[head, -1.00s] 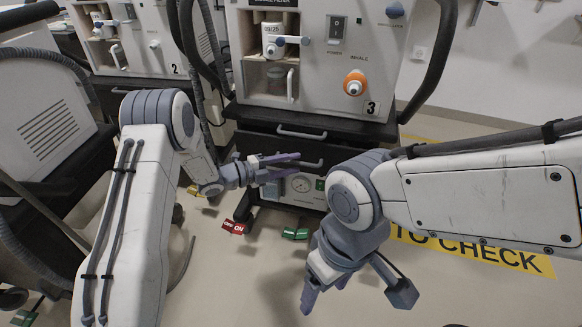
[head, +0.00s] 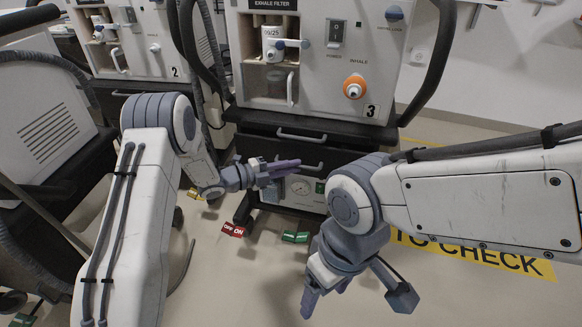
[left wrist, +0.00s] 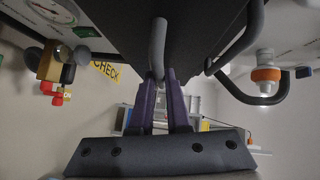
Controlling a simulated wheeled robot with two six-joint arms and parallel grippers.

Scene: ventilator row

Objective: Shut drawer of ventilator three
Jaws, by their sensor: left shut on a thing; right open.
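Ventilator three (head: 318,55) stands at the centre of the head view, with a "3" label on its pale front. Under it, the dark cart has an upper drawer handle (head: 301,136) and a lower drawer handle (head: 312,166). My left gripper (head: 287,168) is shut at the lower handle. In the left wrist view its fingers (left wrist: 166,105) close on the grey bar handle (left wrist: 157,45), beside a dark drawer front (left wrist: 115,22). How far out that drawer stands, I cannot tell. My right gripper (head: 355,298) is open and empty, low over the floor in front.
Ventilator two (head: 135,40) stands at the back left, and another unit (head: 45,130) at the left edge. A gauge panel (head: 305,190) sits below the drawers. Red (head: 233,230) and green (head: 296,237) pedals lie near the floor.

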